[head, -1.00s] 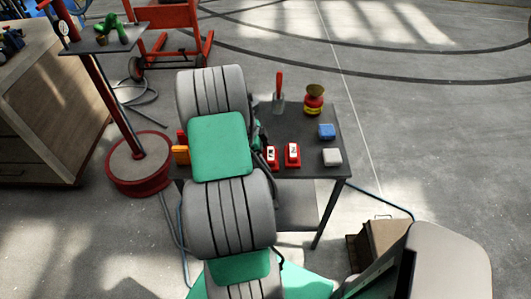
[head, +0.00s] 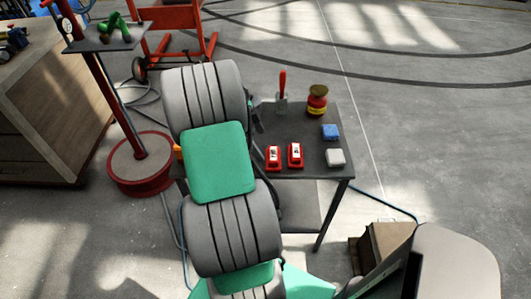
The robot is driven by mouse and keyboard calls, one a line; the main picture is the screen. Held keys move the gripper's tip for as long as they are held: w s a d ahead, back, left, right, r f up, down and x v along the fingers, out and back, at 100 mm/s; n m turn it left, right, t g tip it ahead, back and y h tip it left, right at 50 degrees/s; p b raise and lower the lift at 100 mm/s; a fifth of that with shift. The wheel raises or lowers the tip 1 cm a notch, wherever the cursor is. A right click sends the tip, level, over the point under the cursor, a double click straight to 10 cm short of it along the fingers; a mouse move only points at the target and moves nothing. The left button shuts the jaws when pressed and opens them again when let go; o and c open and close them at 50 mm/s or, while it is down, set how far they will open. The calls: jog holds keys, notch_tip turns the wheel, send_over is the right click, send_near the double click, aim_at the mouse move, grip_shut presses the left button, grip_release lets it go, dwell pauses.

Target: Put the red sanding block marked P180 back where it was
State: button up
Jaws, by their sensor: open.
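Two red sanding blocks with white labels stand side by side on the dark table (head: 312,118): the left block (head: 273,158) and the right block (head: 295,155). The lettering is too small to read, so I cannot tell which is P180. My grey and green arm reaches across the left part of the table and hides what lies beneath it. A small dark part shows at its right edge, left of the tabletop's middle. My gripper's fingers are hidden behind the arm, and neither red block is visibly held.
A blue block (head: 330,132) and a pale grey block (head: 335,157) are at the table's right. A red-handled tool (head: 282,90) and a red-yellow container (head: 317,100) stand at the back. A red stand (head: 140,165) is left. An orange item (head: 178,152) is mostly hidden.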

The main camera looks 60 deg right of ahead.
jog(key=w+a+r+n+t+h, duration=0.1)
jog(key=w+a+r+n+t, duration=0.1)
jog(key=w+a+r+n, duration=0.5)
jog(key=w+a+r+n+t, duration=0.25)
jog(key=w+a+n, duration=0.3)
jog(key=a, duration=0.35)
jog(key=s+a+n+t+y, duration=0.1)
jog(key=s+a+n, duration=0.1)
jog(key=a+n, duration=0.7)
jog(key=s+a+r+n+t+y, duration=0.1)
jog(key=a+n+t+y, duration=0.1)
jog(key=a+n, duration=0.7)
jog(key=a, duration=0.7)
jog(key=shift+s, duration=0.35)
jog(key=shift+a+r+n, duration=0.1)
jog(key=shift+n, duration=0.15)
jog(key=shift+c, duration=0.4)
